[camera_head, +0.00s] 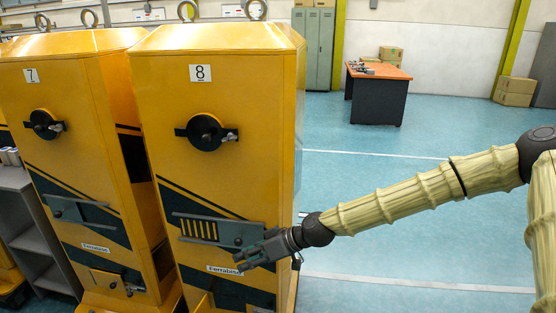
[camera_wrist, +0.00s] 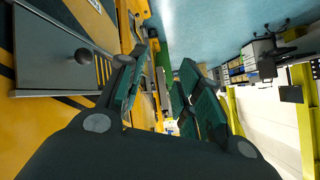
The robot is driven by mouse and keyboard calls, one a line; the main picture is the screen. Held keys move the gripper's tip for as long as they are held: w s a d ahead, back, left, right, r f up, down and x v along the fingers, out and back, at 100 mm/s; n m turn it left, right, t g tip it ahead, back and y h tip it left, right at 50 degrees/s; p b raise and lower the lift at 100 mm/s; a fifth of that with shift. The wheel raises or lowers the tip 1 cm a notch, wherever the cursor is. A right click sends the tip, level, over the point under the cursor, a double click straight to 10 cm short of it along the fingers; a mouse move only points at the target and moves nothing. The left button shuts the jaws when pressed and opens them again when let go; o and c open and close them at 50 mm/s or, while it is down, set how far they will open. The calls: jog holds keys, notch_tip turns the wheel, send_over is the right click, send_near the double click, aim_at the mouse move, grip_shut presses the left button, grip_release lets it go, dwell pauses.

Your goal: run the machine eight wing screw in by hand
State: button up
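Machine eight (camera_head: 215,90) is a tall yellow cabinet marked with an 8 plate. High on its front is a round black hub (camera_head: 206,132). A small grey winged part (camera_head: 230,137) at the hub's right looks like the wing screw. Lower down is a grey sliding gate (camera_head: 185,218) with a slotted opening and a dark knob (camera_head: 238,240). The gate's knob also shows in the wrist view (camera_wrist: 83,56). My gripper (camera_head: 250,259) is low in front of the cabinet, below and right of the gate knob. Its fingers (camera_wrist: 165,85) are apart, with nothing between them.
Machine seven (camera_head: 75,90), a like yellow cabinet, stands close at the left. A grey shelf (camera_head: 35,230) stands at the far left. The blue floor (camera_head: 400,180) to the right is clear up to an orange-topped table (camera_head: 379,72). Boxes (camera_head: 514,90) stand at the back right.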

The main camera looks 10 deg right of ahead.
jog(key=w+d+r+n+t+y+p, duration=0.1)
jog(key=w+d+r+p, duration=0.15)
jog(key=r, duration=0.65)
jog(key=w+d+r+n+p, duration=0.1)
jog(key=w+r+p, duration=0.2)
jog(key=r, duration=0.5)
jog(key=n+t+p, duration=0.2)
jog(key=p, duration=0.4)
send_near(230, 138)
jog(key=shift+y, duration=0.4)
jog(key=p+x, duration=0.1)
jog(key=x, duration=0.1)
jog(key=p+x, duration=0.1)
jog(key=x, duration=0.1)
jog(key=w+d+f+p+x, duration=0.1)
jog(key=p+x, duration=0.1)
jog(key=x, duration=0.1)
jog(key=shift+w, duration=0.1)
jog(key=shift+g, duration=0.3)
grip_shut()
grip_release()
